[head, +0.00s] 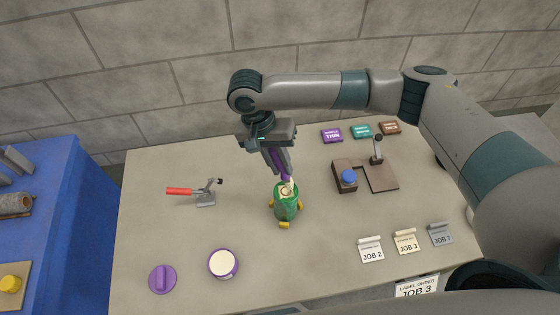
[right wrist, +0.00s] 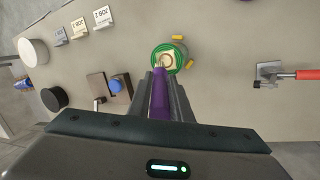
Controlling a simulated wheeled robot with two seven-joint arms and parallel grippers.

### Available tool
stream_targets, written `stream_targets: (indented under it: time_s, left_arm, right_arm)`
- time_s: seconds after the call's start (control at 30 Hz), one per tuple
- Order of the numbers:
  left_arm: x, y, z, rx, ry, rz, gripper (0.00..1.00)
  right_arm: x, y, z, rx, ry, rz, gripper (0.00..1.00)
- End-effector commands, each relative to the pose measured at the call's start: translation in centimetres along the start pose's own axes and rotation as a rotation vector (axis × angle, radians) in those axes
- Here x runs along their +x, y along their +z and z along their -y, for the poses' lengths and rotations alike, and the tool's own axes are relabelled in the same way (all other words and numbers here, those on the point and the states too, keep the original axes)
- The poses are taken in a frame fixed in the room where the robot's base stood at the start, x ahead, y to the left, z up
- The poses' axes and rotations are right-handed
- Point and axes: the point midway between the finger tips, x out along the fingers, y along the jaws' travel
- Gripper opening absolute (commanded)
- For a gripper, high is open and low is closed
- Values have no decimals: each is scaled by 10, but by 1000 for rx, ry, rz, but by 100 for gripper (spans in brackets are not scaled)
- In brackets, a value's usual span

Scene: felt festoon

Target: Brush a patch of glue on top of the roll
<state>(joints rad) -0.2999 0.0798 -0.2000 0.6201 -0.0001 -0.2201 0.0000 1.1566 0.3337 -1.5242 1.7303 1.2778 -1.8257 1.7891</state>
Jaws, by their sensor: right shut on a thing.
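A green roll (head: 287,208) stands upright on the table between small yellow pieces (head: 285,225), its pale round top facing up. In the right wrist view the roll (right wrist: 182,52) shows as a green ring around a pale middle. My right gripper (head: 279,163) is above the roll, pointing down, shut on a purple-handled brush (right wrist: 159,97). The brush's pale tip (head: 290,185) is at the roll's top; I cannot tell whether it touches. No glue patch can be made out. An open purple pot (head: 223,264) with pale contents stands in front left. My left gripper is not in view.
A purple lid (head: 162,279) lies left of the pot. A red-handled clamp tool (head: 205,196) is at left. A brown stand with a blue knob (head: 348,178) is at right.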

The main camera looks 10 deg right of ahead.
Motion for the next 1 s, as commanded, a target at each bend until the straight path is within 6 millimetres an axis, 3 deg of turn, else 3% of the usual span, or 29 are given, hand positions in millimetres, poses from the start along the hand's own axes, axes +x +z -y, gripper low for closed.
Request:
stream_targets:
  time_s: [0.4,1.0]
  left_arm:
    - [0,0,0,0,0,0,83]
    - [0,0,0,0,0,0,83]
  right_arm:
    - [2,15,-6,1,-2,-1,0]
    - [1,3,0,2,-1,-1,0]
